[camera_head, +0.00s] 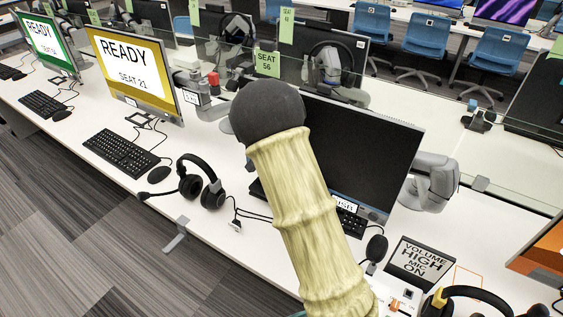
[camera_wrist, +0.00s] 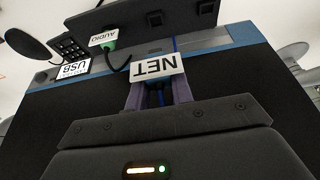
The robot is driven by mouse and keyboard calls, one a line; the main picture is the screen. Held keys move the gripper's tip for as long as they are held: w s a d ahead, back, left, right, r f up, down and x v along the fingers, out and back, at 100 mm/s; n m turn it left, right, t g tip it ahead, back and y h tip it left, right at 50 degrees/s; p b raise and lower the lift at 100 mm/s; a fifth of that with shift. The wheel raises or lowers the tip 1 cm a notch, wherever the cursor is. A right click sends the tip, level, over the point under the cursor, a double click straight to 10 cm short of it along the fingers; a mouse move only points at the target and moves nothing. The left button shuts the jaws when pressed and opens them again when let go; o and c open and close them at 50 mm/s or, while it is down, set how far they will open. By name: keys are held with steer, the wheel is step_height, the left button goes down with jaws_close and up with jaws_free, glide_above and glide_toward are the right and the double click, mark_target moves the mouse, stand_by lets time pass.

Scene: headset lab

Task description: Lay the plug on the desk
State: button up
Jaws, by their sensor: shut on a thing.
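In the wrist view, my gripper (camera_wrist: 158,97) is shut on a plug with a white NET tag (camera_wrist: 158,66). Blue shows between the fingers, below the tag. The plug lies in front of the lower edge of a dark monitor (camera_wrist: 60,115). I cannot tell whether it touches anything else. In the head view, my arm hides the gripper and the held plug. The white desk (camera_head: 215,240) runs under the monitor (camera_head: 360,150).
A black headset (camera_head: 203,188) lies on the desk left of my arm, beside a loose cable connector (camera_head: 235,225). Bare desk shows near the front edge.

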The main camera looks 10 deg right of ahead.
steer(key=s+a+b, duration=0.1)
steer(key=s+a, duration=0.7)
steer(key=s, duration=0.4)
steer(key=shift+s+a, duration=0.15)
steer(key=shift+s, duration=0.25)
stand_by(0.9)
steer(key=shift+f+b, duration=5.9)
steer(key=shift+f, duration=3.05)
steer(key=o, duration=1)
steer(key=shift+o, duration=0.2)
